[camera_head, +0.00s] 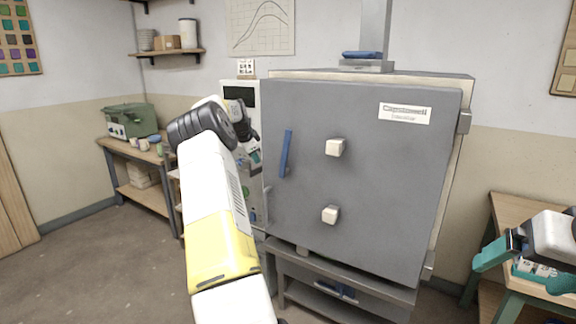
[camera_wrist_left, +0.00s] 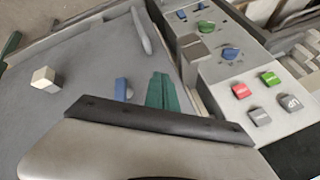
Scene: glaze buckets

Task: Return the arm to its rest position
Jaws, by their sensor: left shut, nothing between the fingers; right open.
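My left arm rises in front of the grey kiln (camera_head: 380,180) and bends over at the top. My left gripper (camera_head: 256,157) points down beside the kiln's left edge, in front of the control panel, and is partly hidden by the arm. In the left wrist view its teal fingertips (camera_wrist_left: 162,92) are together with nothing between them. The blue door handle (camera_head: 286,154) is just right of this gripper in the head view. My right gripper (camera_head: 518,268) is at the right edge, its teal fingers apart, over a small wooden table (camera_head: 510,207).
The control panel (camera_wrist_left: 235,75) carries blue knobs and red, green and grey buttons, close to the left gripper. Two pale knobs (camera_head: 335,147) stick out from the kiln door. A workbench (camera_head: 150,190) with a green box (camera_head: 130,120) stands at the left. The floor at left is clear.

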